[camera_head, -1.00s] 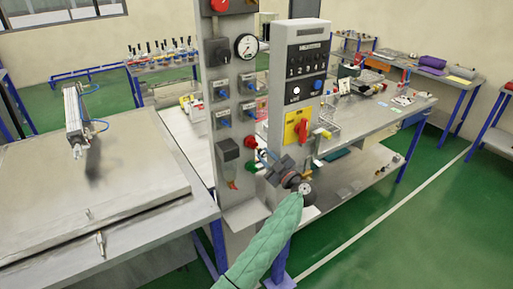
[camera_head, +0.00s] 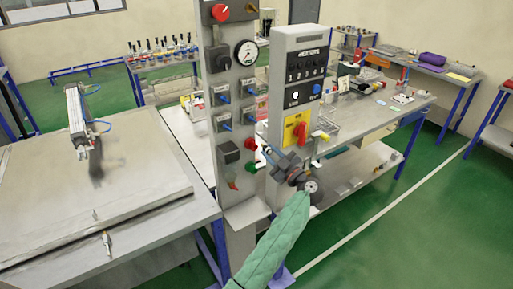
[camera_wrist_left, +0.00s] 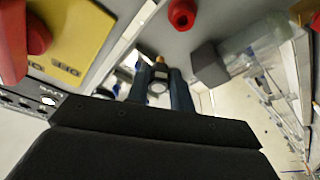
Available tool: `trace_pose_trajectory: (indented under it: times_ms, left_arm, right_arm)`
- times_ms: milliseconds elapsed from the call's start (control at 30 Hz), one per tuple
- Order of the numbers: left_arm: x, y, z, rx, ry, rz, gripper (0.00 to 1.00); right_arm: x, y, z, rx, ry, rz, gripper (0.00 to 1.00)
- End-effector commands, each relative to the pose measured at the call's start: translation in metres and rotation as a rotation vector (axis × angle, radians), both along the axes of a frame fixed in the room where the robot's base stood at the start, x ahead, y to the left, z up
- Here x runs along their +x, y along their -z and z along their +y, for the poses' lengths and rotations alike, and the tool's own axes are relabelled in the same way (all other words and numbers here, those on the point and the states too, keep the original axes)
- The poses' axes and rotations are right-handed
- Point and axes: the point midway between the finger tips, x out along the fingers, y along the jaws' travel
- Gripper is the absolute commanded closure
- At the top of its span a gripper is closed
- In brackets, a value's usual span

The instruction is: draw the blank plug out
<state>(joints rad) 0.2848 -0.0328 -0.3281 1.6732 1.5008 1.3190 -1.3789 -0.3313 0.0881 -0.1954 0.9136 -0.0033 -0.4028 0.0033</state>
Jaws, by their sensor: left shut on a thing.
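My left gripper (camera_head: 266,151) is at the right side of the grey column (camera_head: 232,120), by the red knob (camera_head: 251,143) and above the green knob (camera_head: 251,168). In the left wrist view its two blue fingers (camera_wrist_left: 160,88) are shut on a small grey round piece (camera_wrist_left: 158,87), which looks like the blank plug. A brass-coloured tip (camera_wrist_left: 160,60) shows just beyond it. The plug is too small to make out in the head view. I cannot tell whether it is still seated in a port. My right gripper is not in view.
A grey control box (camera_head: 301,75) with a yellow plate (camera_head: 297,130) and red handle stands right of the column, close to my left arm. A clear cylinder with a grey block (camera_wrist_left: 210,65) is near the fingers. A bench (camera_head: 120,185) is at left.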

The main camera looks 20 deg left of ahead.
Motion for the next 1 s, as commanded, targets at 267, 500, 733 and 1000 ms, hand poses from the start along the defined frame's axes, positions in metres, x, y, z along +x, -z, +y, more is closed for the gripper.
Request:
trace_pose_trajectory:
  times_ms: [267,500,733,1000]
  left_arm:
    - [-0.006,-0.013,-0.007,-0.002,-0.001,-0.001,1.00]
    - [-0.010,-0.024,-0.013,-0.002,0.000,0.000,1.00]
    - [-0.012,-0.030,-0.015,-0.001,-0.001,-0.001,1.00]
    - [-0.012,-0.030,-0.015,-0.001,-0.001,-0.001,1.00]
  right_arm:
    - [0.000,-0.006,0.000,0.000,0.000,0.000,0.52]
    - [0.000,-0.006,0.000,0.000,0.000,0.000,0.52]
    - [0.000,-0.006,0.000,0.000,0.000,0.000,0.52]
    - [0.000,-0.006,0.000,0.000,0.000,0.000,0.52]
